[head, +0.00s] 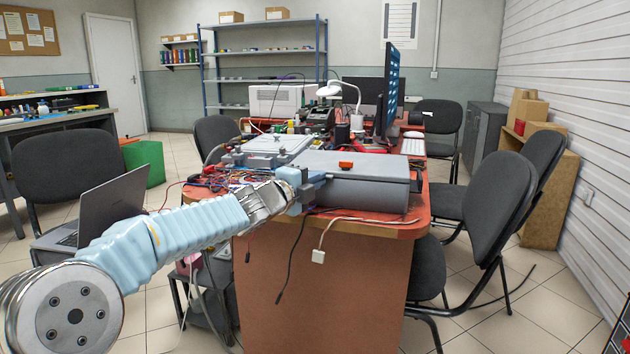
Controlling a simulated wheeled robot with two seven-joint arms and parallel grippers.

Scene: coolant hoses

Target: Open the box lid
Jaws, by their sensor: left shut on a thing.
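The grey box (362,193) sits near the front edge of the red-topped table. Its lid (358,167) looks closed, and a small orange-red item (346,164) lies on top of it. My left gripper (312,182) is at the box's left front corner, at about lid height. Its jaws are shut on the box's edge there; the arm and gripper body hide the exact grip point, so I cannot tell whether it is the lid rim or a handle. My right gripper is not in view.
Cables hang over the table's front edge, one ending in a white plug (318,256). A white lamp (345,92) and a monitor (391,93) stand farther back. Black chairs (497,210) flank the table.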

